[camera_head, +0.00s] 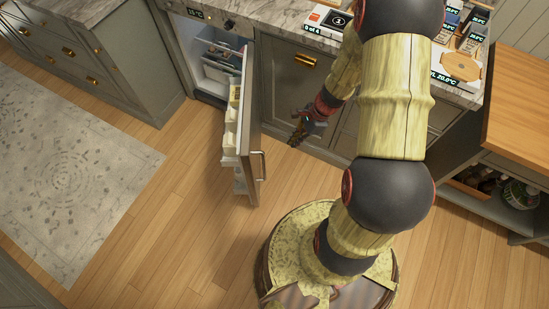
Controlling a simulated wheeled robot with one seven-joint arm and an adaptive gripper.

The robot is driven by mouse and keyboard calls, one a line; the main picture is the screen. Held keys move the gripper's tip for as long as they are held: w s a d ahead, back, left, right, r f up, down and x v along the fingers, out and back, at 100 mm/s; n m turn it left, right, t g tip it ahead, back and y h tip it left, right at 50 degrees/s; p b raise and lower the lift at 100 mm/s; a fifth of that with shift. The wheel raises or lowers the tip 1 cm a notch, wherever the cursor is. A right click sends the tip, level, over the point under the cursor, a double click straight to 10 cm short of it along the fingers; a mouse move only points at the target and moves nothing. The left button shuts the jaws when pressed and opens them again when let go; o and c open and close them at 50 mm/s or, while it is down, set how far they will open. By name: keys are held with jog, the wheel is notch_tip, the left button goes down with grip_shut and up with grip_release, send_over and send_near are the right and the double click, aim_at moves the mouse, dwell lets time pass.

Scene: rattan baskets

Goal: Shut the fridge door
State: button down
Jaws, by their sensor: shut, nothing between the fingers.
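The fridge (193,60) is built in under the counter, and its lit inside shows. The fridge door (251,130) stands wide open, swung out from the cabinet front into the room. Its inner shelves hold pale items and face left, and its bar handle (262,165) is on the right side. My gripper (298,138) is to the right of the door, in front of the lower cabinets, with a gap between it and the door's outer face. It is small in view, shut and empty.
Grey cabinets with brass handles (305,60) run behind my gripper. The marble counter (275,16) above carries boxes and small items at the right. A wooden-topped shelf unit (520,105) stands at the far right. Wood floor (185,190) is clear left of the door, beside a patterned rug (70,165).

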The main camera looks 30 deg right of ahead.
jog(key=w+a+f+b, duration=0.2)
jog(key=a+f+b, duration=0.3)
jog(key=a+f, duration=0.2)
jog(key=shift+b+x, duration=0.4)
jog(key=shift+x, duration=0.7)
jog(key=shift+s, duration=0.1)
